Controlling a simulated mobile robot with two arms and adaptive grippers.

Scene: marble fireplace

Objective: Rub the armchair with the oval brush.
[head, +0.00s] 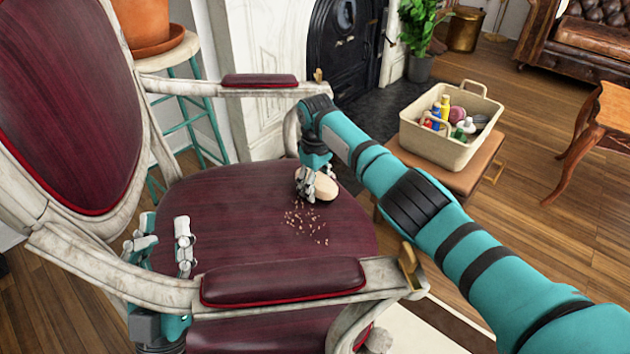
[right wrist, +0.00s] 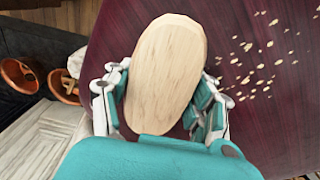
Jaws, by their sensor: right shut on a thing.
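The armchair (head: 200,210) has a dark red seat, back and arm pads in a worn white frame. My right gripper (head: 316,184) is over the far right part of the seat, shut on the oval brush (head: 327,188). In the right wrist view the brush's pale wooden back (right wrist: 165,72) faces the camera between the fingers; its bristles are hidden. The brush is at the seat surface; I cannot tell if it touches. Light brown crumbs (head: 306,222) lie on the seat beside it. My left gripper (head: 162,240) is open and empty by the near armrest.
A cream basket (head: 445,152) with bottles and other items stands on a wooden stool (head: 465,182) to the right. A potted plant (head: 420,67) and the fireplace (head: 345,45) are behind. A terracotta pot (head: 143,22) sits on a teal-legged stool (head: 185,85). The chair's armrests flank the seat.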

